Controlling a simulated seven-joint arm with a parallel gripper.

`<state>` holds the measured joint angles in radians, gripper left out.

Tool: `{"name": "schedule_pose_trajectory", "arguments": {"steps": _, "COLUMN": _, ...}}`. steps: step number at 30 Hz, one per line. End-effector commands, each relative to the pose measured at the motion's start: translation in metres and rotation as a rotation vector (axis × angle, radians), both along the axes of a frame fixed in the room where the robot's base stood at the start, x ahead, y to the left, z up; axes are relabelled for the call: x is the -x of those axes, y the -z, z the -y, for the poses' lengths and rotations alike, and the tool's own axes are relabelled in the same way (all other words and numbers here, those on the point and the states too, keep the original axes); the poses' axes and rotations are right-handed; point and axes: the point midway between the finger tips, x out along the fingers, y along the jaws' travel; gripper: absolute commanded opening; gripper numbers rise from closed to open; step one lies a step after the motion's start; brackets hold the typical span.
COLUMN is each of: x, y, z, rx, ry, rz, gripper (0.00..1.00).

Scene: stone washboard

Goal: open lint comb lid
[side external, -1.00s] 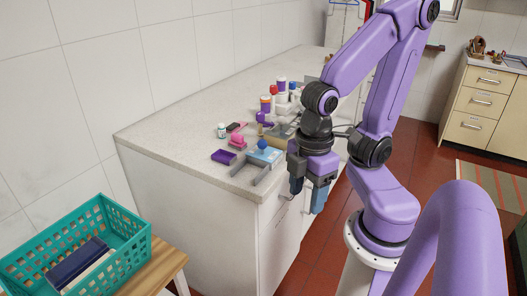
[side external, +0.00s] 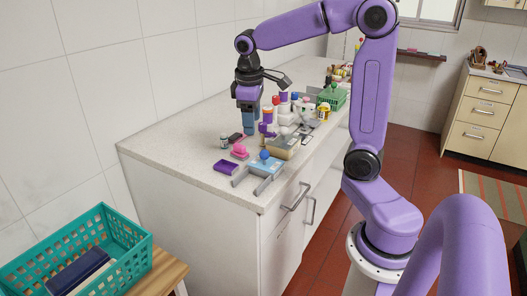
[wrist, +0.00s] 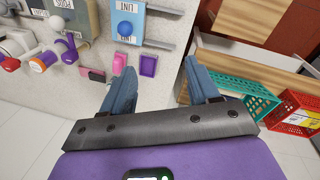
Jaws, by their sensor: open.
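A light blue box (side external: 263,168) with a blue round knob (side external: 264,155) on top stands near the counter's front edge. In the wrist view the box (wrist: 133,12) reads "LINT", and its knob (wrist: 124,29) sits near the middle. The top looks covered. Two grey bars extend from it. My gripper (side external: 247,123) is over the counter, behind the box and left of it, pointing down. In the wrist view my gripper (wrist: 161,86) has its two blue fingers wide apart with nothing between them. The fingertips are apart from the box.
A teal basket (side external: 127,240) stands lower left. The counter's left is clear.

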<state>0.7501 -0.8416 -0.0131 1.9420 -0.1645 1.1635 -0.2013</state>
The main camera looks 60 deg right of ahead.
Motion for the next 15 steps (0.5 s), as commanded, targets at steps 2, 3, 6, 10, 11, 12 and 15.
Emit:
{"name": "schedule_pose_trajectory", "arguments": {"steps": 2, "x": -0.008, "y": -0.005, "z": 0.024, "rx": 0.012, "ry": 0.065, "rz": -0.001, "gripper": 0.6}}
{"name": "schedule_pose_trajectory", "arguments": {"steps": 3, "x": -0.011, "y": -0.007, "z": 0.034, "rx": 0.018, "ry": 0.088, "rz": 0.0, "gripper": 0.6}}
{"name": "schedule_pose_trajectory", "arguments": {"steps": 6, "x": -0.015, "y": -0.011, "z": 0.053, "rx": 0.029, "ry": 0.132, "rz": -0.002, "gripper": 0.6}}
{"name": "schedule_pose_trajectory", "arguments": {"steps": 10, "x": -0.016, "y": -0.012, "z": 0.064, "rx": 0.036, "ry": 0.158, "rz": -0.004, "gripper": 0.6}}
{"name": "schedule_pose_trajectory", "arguments": {"steps": 11, "x": -0.016, "y": -0.011, "z": 0.065, "rx": 0.036, "ry": 0.16, "rz": -0.005, "gripper": 0.6}}
{"name": "schedule_pose_trajectory", "arguments": {"steps": 12, "x": -0.016, "y": -0.009, "z": 0.066, "rx": 0.036, "ry": 0.161, "rz": -0.005, "gripper": 0.6}}
{"name": "schedule_pose_trajectory", "arguments": {"steps": 15, "x": -0.016, "y": 0.001, "z": 0.068, "rx": 0.036, "ry": 0.161, "rz": -0.008, "gripper": 0.6}}
